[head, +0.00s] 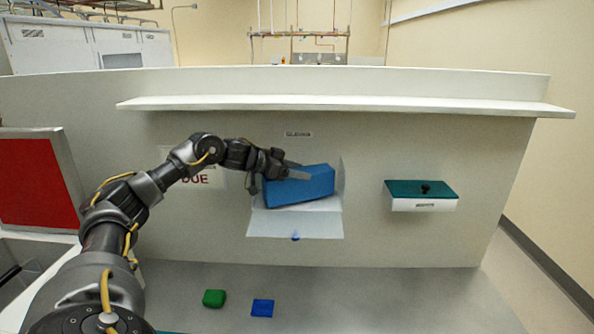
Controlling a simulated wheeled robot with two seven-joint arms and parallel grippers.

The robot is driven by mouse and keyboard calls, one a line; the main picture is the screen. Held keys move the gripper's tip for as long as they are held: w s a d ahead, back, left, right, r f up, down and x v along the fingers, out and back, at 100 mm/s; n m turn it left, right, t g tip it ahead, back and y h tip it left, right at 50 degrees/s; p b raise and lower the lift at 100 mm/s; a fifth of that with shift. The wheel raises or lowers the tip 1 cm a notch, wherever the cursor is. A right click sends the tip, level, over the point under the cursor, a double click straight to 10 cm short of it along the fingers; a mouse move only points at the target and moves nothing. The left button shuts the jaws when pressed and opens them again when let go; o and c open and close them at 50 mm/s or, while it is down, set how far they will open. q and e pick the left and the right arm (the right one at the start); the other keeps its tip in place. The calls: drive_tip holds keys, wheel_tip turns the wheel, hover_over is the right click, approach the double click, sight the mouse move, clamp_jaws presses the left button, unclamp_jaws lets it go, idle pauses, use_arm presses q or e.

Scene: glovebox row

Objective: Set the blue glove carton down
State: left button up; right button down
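The blue glove carton (305,188) is a box at the open white compartment in the wall, under a small label that seems to read "GLOVES" (298,134). It is slightly tilted, with its right end higher. My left gripper (298,170) comes in from the left at the carton's upper left edge. One finger lies across the near face and the other shows behind the top edge, so it looks shut on the carton. The compartment's white flap (294,223) hangs open below the carton. Whether the carton's underside touches anything is hidden. My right gripper is out of view.
A closed box with a green lid (421,188) is on the wall at right. A long white shelf (340,103) runs above. A green block (214,298) and a blue block (262,308) lie on the grey counter (390,300). A red panel (38,183) stands at left.

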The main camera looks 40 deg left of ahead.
use_arm(q)
drive_tip(key=o, duration=0.4)
drive_tip(key=shift+r, duration=0.1)
drive_tip(key=shift+o, duration=0.2)
drive_tip(key=shift+r, duration=0.25)
drive_tip(key=shift+r+p, duration=0.5)
drive_tip(key=b+v, duration=0.5)
drive_tip(key=v, duration=0.7)
drive_tip(key=shift+f, duration=0.25)
